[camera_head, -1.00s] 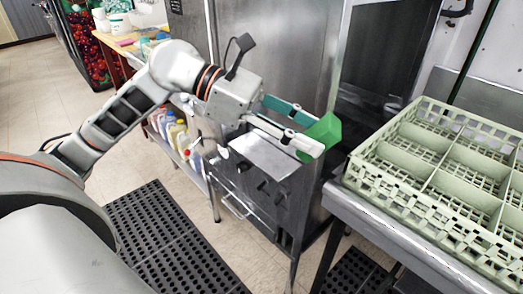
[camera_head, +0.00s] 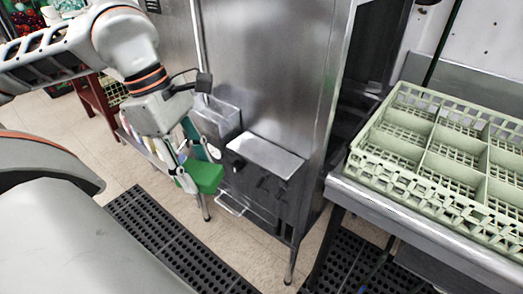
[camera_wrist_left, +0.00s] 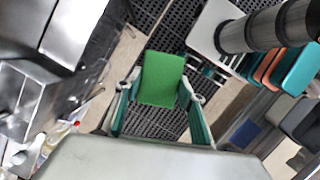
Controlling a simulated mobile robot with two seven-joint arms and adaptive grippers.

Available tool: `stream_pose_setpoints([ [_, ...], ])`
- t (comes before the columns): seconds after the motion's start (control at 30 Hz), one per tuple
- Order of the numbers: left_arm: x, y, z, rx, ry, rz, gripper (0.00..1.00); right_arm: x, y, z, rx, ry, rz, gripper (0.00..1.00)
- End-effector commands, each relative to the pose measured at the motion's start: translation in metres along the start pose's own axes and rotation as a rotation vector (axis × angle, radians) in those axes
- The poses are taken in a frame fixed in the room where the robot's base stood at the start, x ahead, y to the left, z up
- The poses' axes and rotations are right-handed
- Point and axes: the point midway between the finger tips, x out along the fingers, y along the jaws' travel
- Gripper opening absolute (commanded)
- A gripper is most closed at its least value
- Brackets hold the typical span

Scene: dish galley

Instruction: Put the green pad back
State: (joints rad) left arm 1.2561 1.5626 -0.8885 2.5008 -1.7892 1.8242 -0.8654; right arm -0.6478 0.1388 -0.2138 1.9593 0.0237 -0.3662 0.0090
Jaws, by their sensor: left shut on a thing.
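The green pad (camera_head: 206,177) is a block with a bright green face, held between the fingers of my left gripper (camera_head: 186,172). In the left wrist view the pad (camera_wrist_left: 162,76) sits between the two teal-lined fingertips, with dark floor mat beyond it. My left gripper points downward in the head view, in front of the steel machine and just below and left of an open grey bin (camera_head: 216,120) on its side. The inside of the bin is only partly visible. My right gripper is not in view.
A steel ledge (camera_head: 265,157) juts from the machine (camera_head: 265,75) right of the bin. A pale green dish rack (camera_head: 425,188) stands on the steel counter at right. Black perforated mats (camera_head: 165,240) lie on the tiled floor. Several coloured rounded slabs (camera_wrist_left: 268,68) show in the wrist view.

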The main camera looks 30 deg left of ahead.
Motion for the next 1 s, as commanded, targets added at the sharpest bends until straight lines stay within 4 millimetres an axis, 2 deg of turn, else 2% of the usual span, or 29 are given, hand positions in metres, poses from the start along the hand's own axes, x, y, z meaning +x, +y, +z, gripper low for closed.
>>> stream_pose_setpoints([
  [0.17, -0.002, 0.022, 0.009, -0.004, 0.003, 0.0, 0.19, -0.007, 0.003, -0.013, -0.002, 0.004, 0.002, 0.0],
  [0.8, 0.015, 0.164, 0.064, -0.006, 0.003, 0.001, 0.19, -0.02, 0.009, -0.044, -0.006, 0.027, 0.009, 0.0],
  [0.9, 0.018, 0.182, 0.071, -0.006, 0.004, 0.001, 0.19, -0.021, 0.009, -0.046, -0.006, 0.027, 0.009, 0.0],
  [1.0, 0.037, 0.179, 0.063, -0.006, 0.007, -0.003, 0.19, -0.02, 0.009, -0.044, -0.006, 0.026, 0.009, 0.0],
])
